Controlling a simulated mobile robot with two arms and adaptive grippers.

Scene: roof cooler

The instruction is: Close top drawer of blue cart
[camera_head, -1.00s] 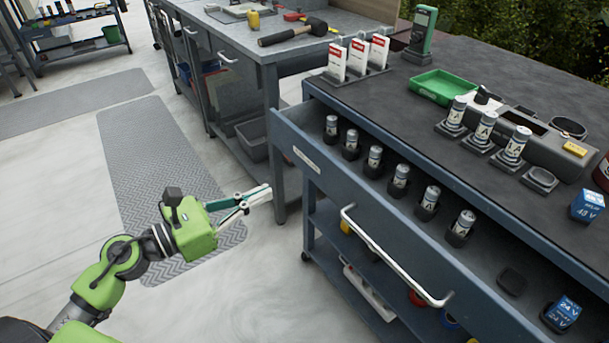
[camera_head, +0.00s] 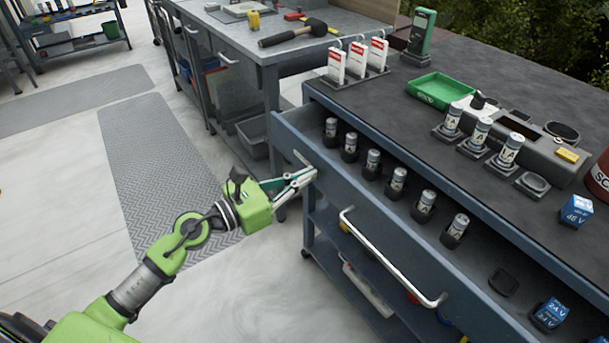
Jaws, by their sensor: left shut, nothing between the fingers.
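The blue cart (camera_head: 480,185) stands at the right with a dark top. Its top drawer (camera_head: 400,235) is pulled out and shows a row of several small cylinders in dark holders and a blue 24 V block (camera_head: 549,314). A white bar handle (camera_head: 385,258) runs across the drawer front. My left gripper (camera_head: 312,174) is shut and empty, with its tips at the left part of the drawer front, by the label. I cannot tell whether they touch it. My right gripper is not in view.
The cart top holds a green tray (camera_head: 440,90), label cards (camera_head: 357,60), several upright cylinders and a blue 48 V block (camera_head: 576,210). A grey workbench (camera_head: 267,60) with a hammer (camera_head: 293,36) stands behind, left of the cart. The floor at left is clear, with grey mats (camera_head: 160,165).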

